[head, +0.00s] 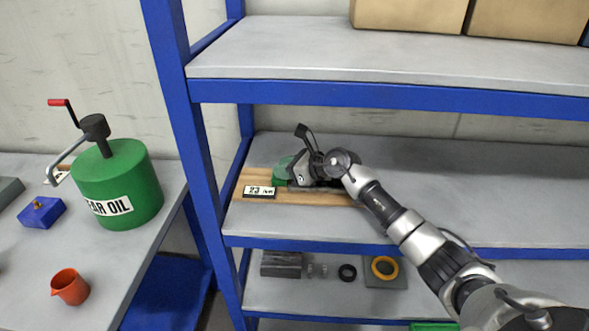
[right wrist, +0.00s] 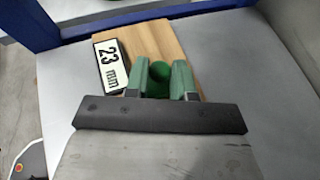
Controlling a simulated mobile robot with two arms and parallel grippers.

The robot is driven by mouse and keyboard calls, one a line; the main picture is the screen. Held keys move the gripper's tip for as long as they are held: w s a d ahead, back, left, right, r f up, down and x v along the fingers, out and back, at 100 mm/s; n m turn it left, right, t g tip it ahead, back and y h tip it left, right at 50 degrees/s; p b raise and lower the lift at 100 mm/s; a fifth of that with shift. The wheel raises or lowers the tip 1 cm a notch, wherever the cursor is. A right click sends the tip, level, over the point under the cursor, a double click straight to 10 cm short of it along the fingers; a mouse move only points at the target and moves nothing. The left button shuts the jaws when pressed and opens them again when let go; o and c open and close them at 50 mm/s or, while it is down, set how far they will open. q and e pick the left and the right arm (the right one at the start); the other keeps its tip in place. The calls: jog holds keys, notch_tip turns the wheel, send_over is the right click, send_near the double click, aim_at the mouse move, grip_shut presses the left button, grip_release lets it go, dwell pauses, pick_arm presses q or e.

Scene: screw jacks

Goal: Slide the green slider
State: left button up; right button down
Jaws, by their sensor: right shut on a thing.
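The green slider (right wrist: 159,70) shows in the right wrist view as a dark green rounded piece on a wooden board (right wrist: 160,38). My right gripper (right wrist: 161,80) has its two green-grey fingers on either side of it, shut on it. In the head view the right gripper (head: 285,172) is low over the board's left part on the middle shelf. There the gripper hides most of the slider, and I cannot clearly tell green finger from slider. A white label reading "23 mm" (head: 259,191) lies beside it. My left gripper is not in view.
The blue-framed shelf's upper board (head: 300,50) hangs above my right arm, and a blue post (head: 190,130) stands to the left. The middle shelf (head: 500,185) is clear behind and right of my arm. A green oil can (head: 115,185) stands on the left table.

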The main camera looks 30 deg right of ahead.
aim_at(273, 176)
jog(key=shift+w+a, duration=0.35)
jog(key=shift+a, duration=0.3)
jog(key=shift+w+a, duration=0.35)
jog(key=shift+a, duration=0.25)
jog(key=c, duration=1.3)
grip_release()
jog(key=o, duration=0.3)
jog(key=shift+w+a, duration=0.1)
jog(key=shift+w, duration=0.05)
jog(key=shift+s+d+r, duration=0.1)
jog(key=shift+s+d, duration=0.3)
jog(key=b+v, duration=0.2)
jog(key=v, duration=0.6)
jog(key=shift+s+d+b, duration=0.2)
jog(key=shift+s+b, duration=0.1)
jog(key=shift+b, duration=0.1)
jog(key=shift+s+d+r, duration=0.15)
jog(key=shift+s+r, duration=0.2)
jog(key=shift+s, duration=0.05)
